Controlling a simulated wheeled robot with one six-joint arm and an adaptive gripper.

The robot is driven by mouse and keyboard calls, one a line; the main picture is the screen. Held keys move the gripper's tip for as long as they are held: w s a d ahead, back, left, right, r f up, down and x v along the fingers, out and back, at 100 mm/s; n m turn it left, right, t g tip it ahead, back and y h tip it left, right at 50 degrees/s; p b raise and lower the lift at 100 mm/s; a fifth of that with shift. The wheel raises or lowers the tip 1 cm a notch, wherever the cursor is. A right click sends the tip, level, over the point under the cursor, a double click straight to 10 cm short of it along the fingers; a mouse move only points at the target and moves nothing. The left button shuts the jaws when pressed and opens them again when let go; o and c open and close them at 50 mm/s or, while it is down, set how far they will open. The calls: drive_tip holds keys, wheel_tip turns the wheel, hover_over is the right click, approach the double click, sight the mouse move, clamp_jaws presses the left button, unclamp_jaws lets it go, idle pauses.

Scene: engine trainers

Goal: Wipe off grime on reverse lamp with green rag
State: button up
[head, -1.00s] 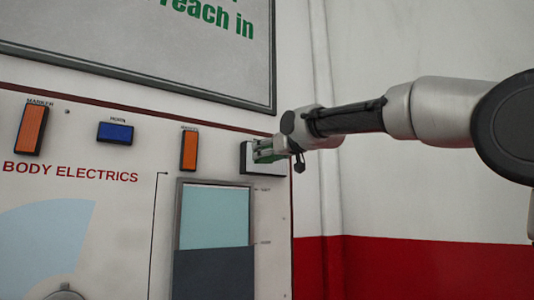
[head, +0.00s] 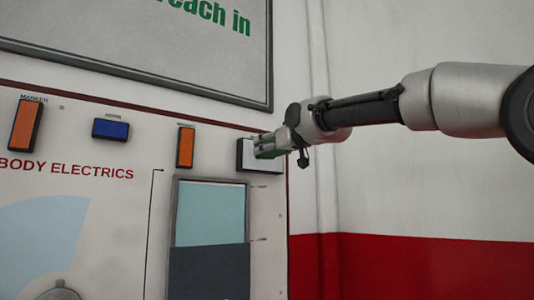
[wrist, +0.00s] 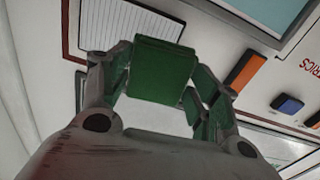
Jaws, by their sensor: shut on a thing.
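The reverse lamp (head: 245,157) is a white block in a dark frame at the upper right of the panel, partly hidden by my gripper. In the wrist view its ribbed white face (wrist: 125,26) shows at the top, beyond the rag. I cannot make out grime on the part that shows. My gripper (head: 267,149) is in front of the lamp's right part, shut on the folded green rag (wrist: 162,72). The rag sits between the fingertips (wrist: 160,80). Whether it touches the lamp I cannot tell.
An orange lamp (head: 186,147), a blue lamp (head: 110,129) and another orange lamp (head: 26,124) run left along the panel. A framed screen (head: 210,215) is below. A framed sign (head: 130,40) hangs above. Bare wall (head: 430,190) is at the right.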

drive_tip(key=shift+w, duration=0.1)
approach(249, 155)
drive_tip(key=shift+x, duration=1.7)
drive_tip(key=shift+x, duration=1.3)
drive_tip(key=shift+d+r, duration=0.1)
drive_tip(key=w+d, duration=0.2)
drive_tip(key=d, duration=0.1)
drive_tip(key=shift+d, duration=0.1)
drive_tip(key=shift+w, duration=0.1)
drive_tip(key=shift+s+a, duration=0.5)
drive_tip(key=shift+a, duration=0.4)
drive_tip(key=shift+s+a, duration=0.5)
drive_tip(key=shift+a, duration=0.35)
